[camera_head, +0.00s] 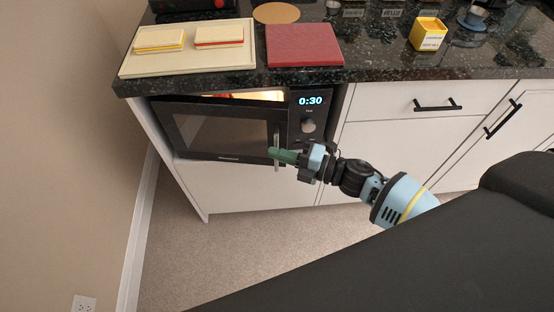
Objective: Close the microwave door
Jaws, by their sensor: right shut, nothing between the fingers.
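The microwave (309,108) is built in under the dark counter, with 0:30 on its display. Its black door (215,132) stands partly open, hinged at the left, and the lit inside shows above the door's top edge. The silver door handle (277,150) is upright at the door's right edge. My right gripper (272,153) is shut and empty, its green fingertips at the handle; I cannot tell whether they touch it. My left gripper is not in view.
The dark counter (375,63) above holds a cream board (190,65) with two sandwiches, a red board (304,44) and a yellow box (428,34). White cabinets (400,140) with black handles stand to the right. A wall (70,130) bounds the left; carpet (230,245) is clear below.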

